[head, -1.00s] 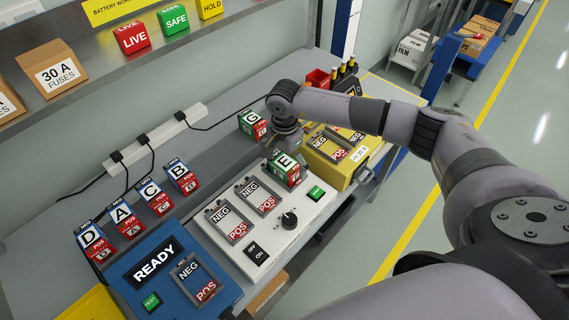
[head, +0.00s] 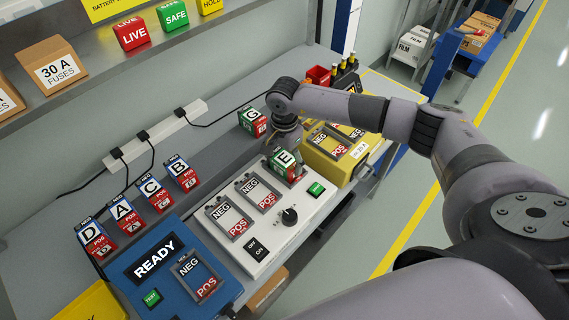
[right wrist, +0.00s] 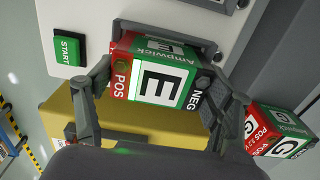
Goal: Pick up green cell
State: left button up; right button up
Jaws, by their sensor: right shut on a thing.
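The green cell E (head: 287,168), green with a red POS end and a white label, is at the far end of the white charger (head: 225,258), where a third bay would line up. My right gripper (head: 287,152) is shut on it; in the right wrist view its fingers (right wrist: 158,88) clasp both ends of cell E (right wrist: 160,78). I cannot tell whether the cell is seated or slightly raised. Another green cell, G (head: 251,122), stands on the bench just behind the gripper; it also shows in the right wrist view (right wrist: 283,132). My left gripper is out of view.
The white charger has two empty bays, a knob (head: 289,215) and a green button (head: 316,189). A yellow box (head: 325,160) stands to the right. A blue READY tester (head: 165,285) and blue cells D, A (head: 125,215), C and B are at left. A power strip runs behind.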

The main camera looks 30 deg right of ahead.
aim_at(284, 158)
jog(key=shift+w, duration=0.1)
jog(key=c, duration=0.6)
jog(key=shift+r, duration=0.15)
jog(key=shift+r+b, duration=2.4)
jog(key=shift+r, duration=7.5)
